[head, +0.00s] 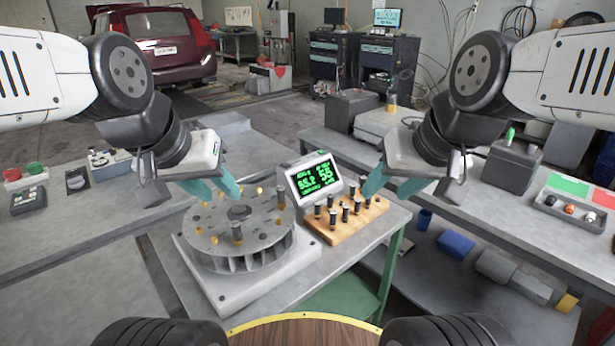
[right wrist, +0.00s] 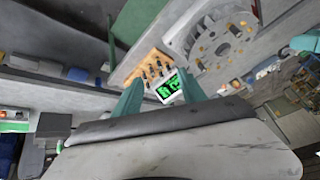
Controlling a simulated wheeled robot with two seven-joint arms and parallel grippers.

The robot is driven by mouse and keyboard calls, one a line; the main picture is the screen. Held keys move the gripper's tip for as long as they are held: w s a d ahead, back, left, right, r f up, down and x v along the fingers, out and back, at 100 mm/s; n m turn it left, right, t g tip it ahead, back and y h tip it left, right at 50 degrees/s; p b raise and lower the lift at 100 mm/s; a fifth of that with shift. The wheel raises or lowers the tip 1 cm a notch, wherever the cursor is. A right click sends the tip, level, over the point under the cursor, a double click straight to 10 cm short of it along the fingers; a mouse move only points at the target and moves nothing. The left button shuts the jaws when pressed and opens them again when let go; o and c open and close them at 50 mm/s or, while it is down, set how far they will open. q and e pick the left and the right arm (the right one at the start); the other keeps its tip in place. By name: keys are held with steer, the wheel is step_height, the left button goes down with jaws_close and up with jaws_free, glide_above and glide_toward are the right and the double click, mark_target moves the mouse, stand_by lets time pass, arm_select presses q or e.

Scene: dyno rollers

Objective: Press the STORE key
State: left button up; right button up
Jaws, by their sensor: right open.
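A display unit (head: 314,178) with a light casing and green text stands tilted on the table, behind the wooden peg block; it also shows between my fingers in the right wrist view (right wrist: 170,90). No key marked STORE can be made out in either view. My right gripper (head: 384,196) is open and empty, with teal fingers to the right of the display and apart from it. My left gripper (head: 226,195) is open and empty, above the back left of the slotted rotor (head: 215,225). The left fingers seem clear of the rotor.
The wooden block (head: 345,228) holds several dark upright pegs in front of the display. The rotor sits on a pale square base (head: 210,290). Red and green buttons (head: 35,168) stand on the left bench. A sorting tray (head: 570,208) lies on the right bench.

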steer(key=shift+c, duration=0.4)
jaws_close()
stand_by(1.5)
